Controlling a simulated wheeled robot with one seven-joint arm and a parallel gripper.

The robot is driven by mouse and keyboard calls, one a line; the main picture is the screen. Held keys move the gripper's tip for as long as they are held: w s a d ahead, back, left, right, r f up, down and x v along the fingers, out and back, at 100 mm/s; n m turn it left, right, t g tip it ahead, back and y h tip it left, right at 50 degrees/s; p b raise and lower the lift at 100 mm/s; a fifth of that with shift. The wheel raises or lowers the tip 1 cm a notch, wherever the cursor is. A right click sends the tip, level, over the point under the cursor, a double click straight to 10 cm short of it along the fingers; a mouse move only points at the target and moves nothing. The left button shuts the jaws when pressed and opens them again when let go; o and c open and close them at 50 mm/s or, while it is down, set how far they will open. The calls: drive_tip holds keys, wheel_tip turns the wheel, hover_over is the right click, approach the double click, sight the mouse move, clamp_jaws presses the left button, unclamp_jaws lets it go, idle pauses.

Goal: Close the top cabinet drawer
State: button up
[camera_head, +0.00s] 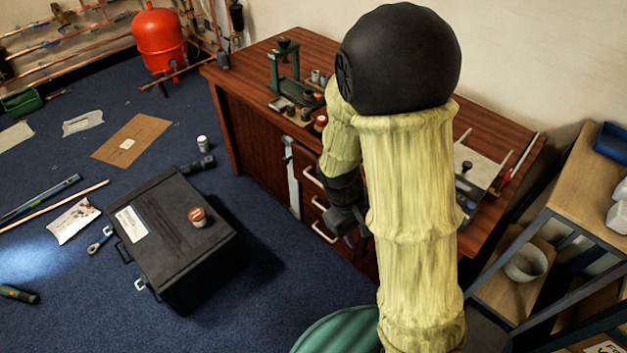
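A brown wooden desk cabinet (255,140) stands against the wall, with a stack of drawers in its front. Pale bar handles show on the drawer fronts; the uppermost visible handle (312,178) is just left of my arm, with others below it. How far the top drawer stands out is hard to tell, because my arm covers much of the drawer fronts. My gripper (350,224) is dark and small in the view, in front of the drawers and right of the handles. Its fingers are unclear, and I cannot tell whether it touches a drawer.
A black case (170,240) with a small jar (198,217) on it stands on the blue carpet left of the desk. A wooden shelf unit (575,185) stands at the right. Tools and cardboard (130,138) lie at left. Some carpet between case and desk is clear.

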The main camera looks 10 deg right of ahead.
wheel_tip(320, 180, up, 8)
drive_tip(key=s+d+m+t+y, duration=0.1)
drive_tip(key=s+m+t+y, duration=0.1)
drive_tip(key=m, duration=0.3)
drive_tip(key=shift+d+r+m+t+y, duration=0.15)
drive_tip(key=shift+m+t+y, duration=0.3)
drive_tip(key=shift+t, duration=0.45)
drive_tip(key=shift+s, duration=0.15)
